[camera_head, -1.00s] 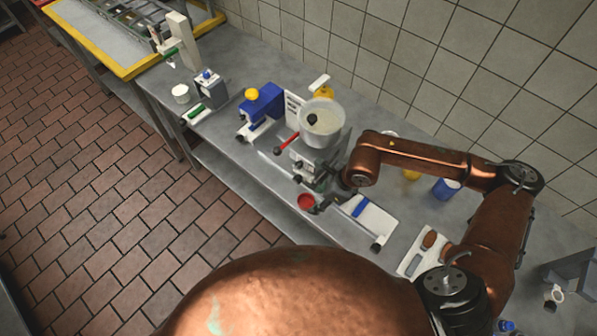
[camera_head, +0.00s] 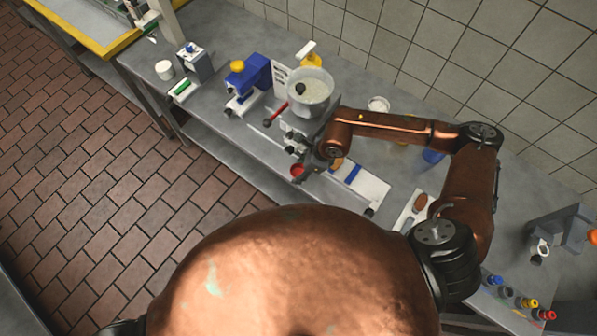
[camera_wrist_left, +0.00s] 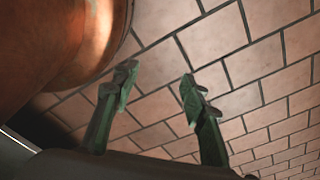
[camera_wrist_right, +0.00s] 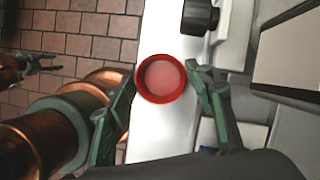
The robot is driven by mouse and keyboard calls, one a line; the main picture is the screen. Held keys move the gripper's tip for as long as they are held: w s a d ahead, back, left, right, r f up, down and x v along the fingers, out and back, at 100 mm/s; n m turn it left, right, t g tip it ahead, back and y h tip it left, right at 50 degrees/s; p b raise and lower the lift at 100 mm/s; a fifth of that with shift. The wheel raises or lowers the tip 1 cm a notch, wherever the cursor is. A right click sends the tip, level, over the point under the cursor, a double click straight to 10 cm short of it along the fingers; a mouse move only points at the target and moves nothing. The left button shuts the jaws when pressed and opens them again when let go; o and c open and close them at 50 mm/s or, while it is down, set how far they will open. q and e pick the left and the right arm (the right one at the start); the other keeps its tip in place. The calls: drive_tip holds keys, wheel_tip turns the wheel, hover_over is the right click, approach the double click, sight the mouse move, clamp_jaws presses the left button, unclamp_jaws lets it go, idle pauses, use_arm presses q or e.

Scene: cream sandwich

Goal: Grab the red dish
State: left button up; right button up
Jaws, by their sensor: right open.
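The red dish (camera_head: 297,170) is a small round bowl near the front edge of the steel counter, below the mixing machine. In the right wrist view the dish (camera_wrist_right: 162,80) lies between and slightly beyond the fingertips of my right gripper (camera_wrist_right: 162,82). Those fingers are open, with the right one very near or at the rim; contact is unclear. In the head view my right gripper (camera_head: 306,172) is just right of the dish, partly hidden by its wrist. My left gripper (camera_wrist_left: 158,78) is open and empty above the tiled floor, away from the dish.
A machine with a clear bowl (camera_head: 310,88) and red-knobbed lever (camera_head: 275,115) stands behind the dish. A white board (camera_head: 362,186) with a blue strip lies to its right. A blue device (camera_head: 250,78) stands left. The brick floor (camera_head: 90,190) is open in front.

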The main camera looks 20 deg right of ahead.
drive_tip(key=shift+w, duration=0.15)
drive_tip(key=shift+c, duration=0.9)
drive_tip(key=c, duration=0.5)
use_arm(q)
drive_tip(key=shift+s+f, duration=0.1)
drive_tip(key=shift+s, duration=0.8)
use_arm(e)
drive_tip(key=shift+r, duration=0.15)
